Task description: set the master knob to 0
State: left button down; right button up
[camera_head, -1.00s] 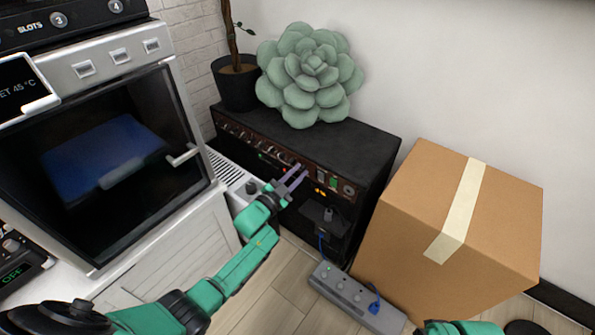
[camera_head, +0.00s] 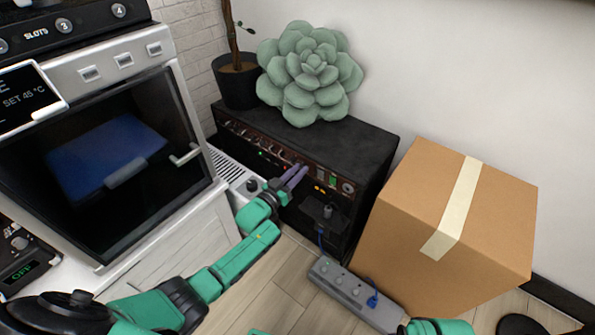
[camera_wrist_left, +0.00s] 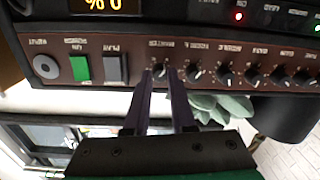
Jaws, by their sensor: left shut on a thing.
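The black amplifier (camera_head: 352,137) stands against the wall, its control panel facing me. My left gripper (camera_head: 298,173) reaches its front panel in the head view. In the left wrist view, which shows the panel upside down, the gripper (camera_wrist_left: 161,76) is shut on the master knob (camera_wrist_left: 159,70), the end knob of the row beside the switches. An amber readout (camera_wrist_left: 103,4) shows a 0 and a percent sign, partly cut off by the frame edge. My right gripper is out of view; only some green of that arm shows.
Several similar knobs (camera_wrist_left: 225,74) line the panel beside the held one; a green switch (camera_wrist_left: 80,69) is on the other side. A succulent cushion (camera_head: 310,75) sits on the amplifier. A cardboard box (camera_head: 440,235) and a power strip (camera_head: 352,297) stand nearby.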

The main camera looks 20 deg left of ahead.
pick_arm(q)
jog(key=shift+f, duration=0.15)
jog(key=c, duration=0.7)
grip_release()
jog(key=shift+c, duration=0.2)
jog(key=shift+s+a, duration=0.15)
jog(key=shift+s, duration=0.15)
jog(key=p+v, duration=0.4)
jog(key=v, duration=1)
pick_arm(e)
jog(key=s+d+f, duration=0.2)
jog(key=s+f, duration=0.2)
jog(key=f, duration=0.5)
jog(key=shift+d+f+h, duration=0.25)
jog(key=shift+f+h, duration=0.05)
